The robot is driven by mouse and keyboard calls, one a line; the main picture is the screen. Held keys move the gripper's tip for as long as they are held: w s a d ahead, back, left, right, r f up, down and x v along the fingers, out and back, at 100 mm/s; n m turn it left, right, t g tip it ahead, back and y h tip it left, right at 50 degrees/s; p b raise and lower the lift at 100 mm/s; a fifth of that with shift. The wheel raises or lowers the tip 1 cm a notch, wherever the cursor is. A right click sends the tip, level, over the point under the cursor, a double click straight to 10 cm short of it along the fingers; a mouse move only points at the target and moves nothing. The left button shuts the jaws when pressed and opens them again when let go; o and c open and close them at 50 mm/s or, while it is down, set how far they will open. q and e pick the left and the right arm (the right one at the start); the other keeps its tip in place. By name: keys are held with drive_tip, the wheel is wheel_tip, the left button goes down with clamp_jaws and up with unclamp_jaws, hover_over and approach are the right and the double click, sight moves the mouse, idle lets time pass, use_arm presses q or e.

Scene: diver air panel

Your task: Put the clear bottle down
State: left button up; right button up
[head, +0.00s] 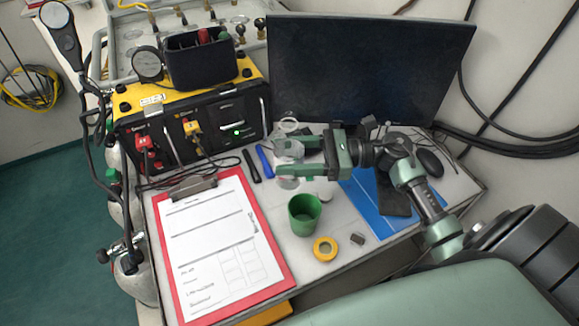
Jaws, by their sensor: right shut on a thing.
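The clear bottle (289,151) is see-through and appears upright near the middle of the desk, in front of the monitor's left part. My right gripper (283,156) reaches in from the right and is shut on the bottle, with one green finger on its far side and one on its near side. The fingers hide part of the bottle. I cannot tell whether its base touches the desk (335,225). My left gripper is not in view.
A green cup (304,214), yellow tape roll (325,249) and small white cap (326,191) stand near the bottle. A red clipboard (268,252) lies left, blue and black pens beside the bottle. The monitor (368,70) and yellow-black air panel (187,132) stand behind.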

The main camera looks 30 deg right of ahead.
drive_tip(key=shift+f, duration=0.7)
wheel_tip(320, 180, down, 3)
drive_tip(key=shift+f, duration=0.45)
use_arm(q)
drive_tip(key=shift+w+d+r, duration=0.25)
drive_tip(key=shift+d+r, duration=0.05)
use_arm(e)
drive_tip(key=shift+f, duration=0.2)
drive_tip(key=o, duration=1.3)
drive_tip(key=shift+r, duration=0.1)
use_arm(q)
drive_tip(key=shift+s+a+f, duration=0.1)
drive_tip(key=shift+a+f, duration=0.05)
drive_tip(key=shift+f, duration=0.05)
